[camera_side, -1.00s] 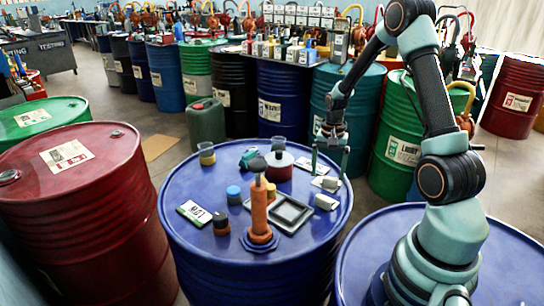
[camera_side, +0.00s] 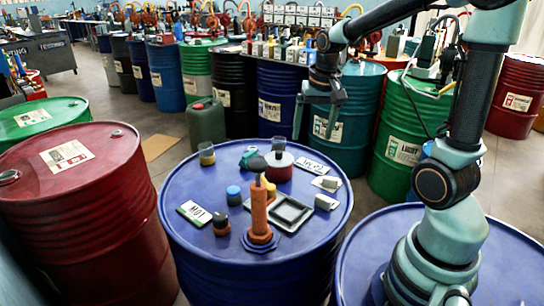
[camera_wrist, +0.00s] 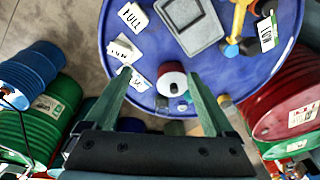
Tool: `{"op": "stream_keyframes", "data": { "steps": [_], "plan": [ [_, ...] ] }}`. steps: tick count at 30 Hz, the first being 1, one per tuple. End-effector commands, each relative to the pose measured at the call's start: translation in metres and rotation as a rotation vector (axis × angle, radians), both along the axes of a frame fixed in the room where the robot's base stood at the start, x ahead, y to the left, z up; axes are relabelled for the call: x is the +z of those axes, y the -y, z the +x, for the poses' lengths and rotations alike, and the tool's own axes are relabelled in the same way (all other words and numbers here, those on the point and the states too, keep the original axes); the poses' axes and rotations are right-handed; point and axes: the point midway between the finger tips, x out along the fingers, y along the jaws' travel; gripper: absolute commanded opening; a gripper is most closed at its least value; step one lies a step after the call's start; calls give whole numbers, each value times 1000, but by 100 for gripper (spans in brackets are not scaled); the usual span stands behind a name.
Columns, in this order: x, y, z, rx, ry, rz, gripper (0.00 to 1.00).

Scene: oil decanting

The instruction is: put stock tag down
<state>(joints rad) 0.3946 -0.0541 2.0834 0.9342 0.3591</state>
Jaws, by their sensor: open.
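A white tag with dark lettering and a green edge (camera_side: 312,166) lies flat at the back right of the blue drum top (camera_side: 180,175). In the wrist view this tag (camera_wrist: 139,83) is partly hidden by a finger. My gripper (camera_side: 320,110) is open and empty, raised above and behind the tag, apart from it. In the wrist view its two fingers (camera_wrist: 160,74) are spread with nothing between them touching. A second tag (camera_side: 194,213) lies at the left of the drum top.
A red round pot (camera_side: 279,167), a grey tray (camera_side: 291,213), an orange pump-like piece (camera_side: 259,215) and a blue-topped jar (camera_side: 233,195) stand on the drum. Two more cards with small blocks (camera_side: 326,202) lie on the right. A red drum (camera_side: 75,215) stands to the left.

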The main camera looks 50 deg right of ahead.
Motion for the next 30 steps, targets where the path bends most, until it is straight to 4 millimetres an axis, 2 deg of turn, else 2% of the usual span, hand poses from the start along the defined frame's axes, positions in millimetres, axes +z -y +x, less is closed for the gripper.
{"op": "stream_keyframes", "data": {
  "steps": [1,6,12,18,30],
  "plan": [
    [12,-20,-2,82,34,-21,89],
    [36,-75,-19,345,130,-83,89],
    [48,-121,-43,600,231,-146,89],
    [50,-141,-55,721,281,-177,89],
    [50,-142,-56,732,286,-181,89]
  ]
}}
